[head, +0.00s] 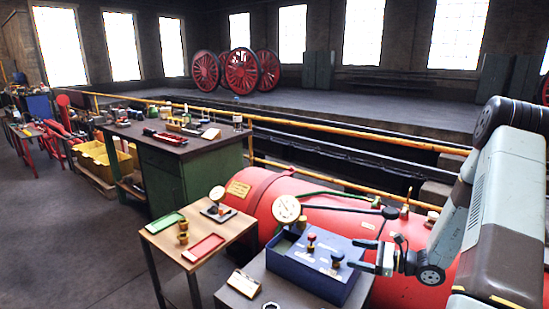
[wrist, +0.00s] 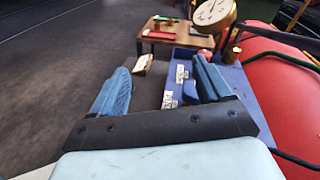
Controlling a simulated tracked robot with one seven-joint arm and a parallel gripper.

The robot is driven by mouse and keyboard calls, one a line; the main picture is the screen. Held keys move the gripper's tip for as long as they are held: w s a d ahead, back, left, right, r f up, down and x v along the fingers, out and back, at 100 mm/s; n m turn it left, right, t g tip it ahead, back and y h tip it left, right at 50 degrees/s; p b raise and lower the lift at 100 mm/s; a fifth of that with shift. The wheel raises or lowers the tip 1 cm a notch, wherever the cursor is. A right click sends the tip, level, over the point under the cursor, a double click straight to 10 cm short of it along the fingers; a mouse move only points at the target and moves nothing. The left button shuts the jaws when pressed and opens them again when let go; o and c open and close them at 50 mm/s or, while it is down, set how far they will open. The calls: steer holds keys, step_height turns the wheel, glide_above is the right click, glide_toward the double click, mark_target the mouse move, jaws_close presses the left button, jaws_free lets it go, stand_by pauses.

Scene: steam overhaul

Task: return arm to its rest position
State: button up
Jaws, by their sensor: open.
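My gripper (head: 358,255) is at the end of my arm, at the right of the head view. Its two fingers point left, beside the right end of the blue box (head: 310,270). In the wrist view, the blue padded fingers of my gripper (wrist: 160,78) stand wide apart with nothing between them. The blue box (wrist: 178,128) shows behind and beside the right finger, which hides part of it. I cannot tell whether the finger touches the box.
A red boiler (head: 330,212) lies behind the box. A pressure gauge (head: 286,209) rises at the box's left end. A small wooden table (head: 190,240) holds a green tray (head: 165,222) and a red tray (head: 204,248). A green workbench (head: 175,170) stands farther back. Floor at left is open.

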steer(key=s+a+r+n+g+h, duration=0.35)
steer(key=s+r+n, duration=0.25)
steer(key=r, duration=0.3)
steer(key=s+a+r+n+g+h, duration=0.3)
steer(key=s+a+r+n+g, duration=0.15)
steer(key=s+r+n, duration=0.35)
steer(key=s+d+r+n+t+h, duration=0.2)
steer(key=s+r+n+t+h, duration=0.1)
steer(key=s+r, duration=0.3)
steer(key=s+d+r+n+t+h, duration=0.2)
steer(key=s+r+h, duration=0.3)
steer(key=r, duration=0.5)
steer(key=shift+s+r+n+t, duration=0.3)
steer(key=shift+s+n+t, duration=0.25)
steer(key=shift+n, duration=0.25)
steer(key=shift+h, duration=0.25)
